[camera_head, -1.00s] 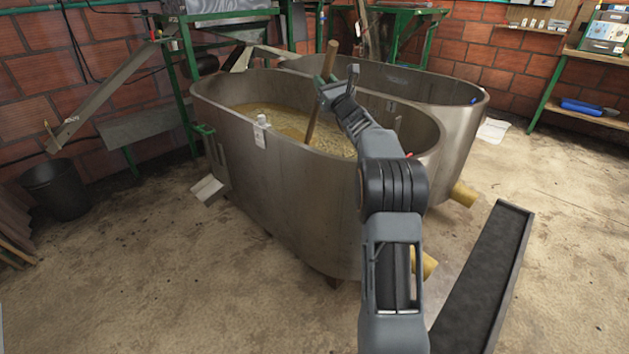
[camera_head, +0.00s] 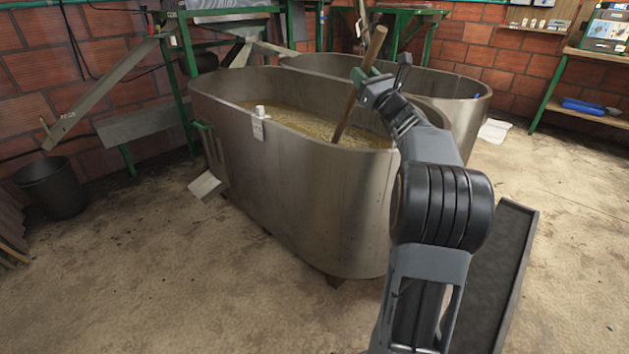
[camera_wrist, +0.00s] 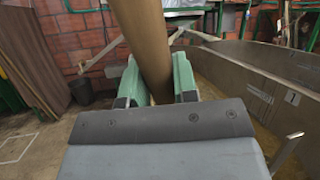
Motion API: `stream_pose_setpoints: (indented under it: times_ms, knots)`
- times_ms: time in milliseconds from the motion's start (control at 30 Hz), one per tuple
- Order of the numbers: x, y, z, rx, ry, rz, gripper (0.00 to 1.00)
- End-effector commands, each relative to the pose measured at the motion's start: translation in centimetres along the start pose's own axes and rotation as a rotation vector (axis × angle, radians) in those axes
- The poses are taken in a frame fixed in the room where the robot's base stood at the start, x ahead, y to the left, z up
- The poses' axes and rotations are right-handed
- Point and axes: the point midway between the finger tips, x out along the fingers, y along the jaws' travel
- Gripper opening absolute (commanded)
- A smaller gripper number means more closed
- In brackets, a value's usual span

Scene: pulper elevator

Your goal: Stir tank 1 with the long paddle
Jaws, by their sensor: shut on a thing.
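The long paddle's wooden shaft (camera_head: 362,78) stands tilted in the near metal tank (camera_head: 310,193), its top leaning right. Its lower end is hidden in the tan, wet contents (camera_head: 300,119). My gripper (camera_head: 366,77) is shut on the shaft above the tank's right part. In the wrist view the shaft (camera_wrist: 146,40) passes between the green fingers (camera_wrist: 157,82), which touch it on both sides. A small white tag (camera_head: 258,128) hangs on the near tank's rim. In the wrist view a tag reading 1 (camera_wrist: 292,97) shows on a tank wall.
A second metal tank (camera_head: 455,95) stands right behind the near one. A dark bin (camera_head: 52,187) stands at left. A long dark trough (camera_head: 505,265) lies on the floor at right. Green stands (camera_head: 187,80) rise behind. The front left floor is clear.

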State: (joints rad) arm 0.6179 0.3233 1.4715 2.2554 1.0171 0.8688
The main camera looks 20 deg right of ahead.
Motion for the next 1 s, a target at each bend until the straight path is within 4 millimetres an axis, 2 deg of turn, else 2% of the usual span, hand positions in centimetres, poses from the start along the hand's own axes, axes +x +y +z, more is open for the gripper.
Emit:
stream_pose_setpoints:
  times_ms: [33, 200, 400, 600, 1000]
  knots:
    - [-1.1, -0.3, 0.4, -0.004, -0.004, -0.003, 0.00]
    - [-4.2, -1.4, 1.8, -0.004, -0.004, -0.003, 0.00]
    - [-6.9, -2.2, 3.0, -0.003, -0.003, -0.002, 0.00]
    - [-7.9, -2.5, 3.5, -0.001, -0.003, 0.000, 0.00]
    - [-7.6, -2.4, 3.4, 0.000, -0.003, 0.001, 0.00]
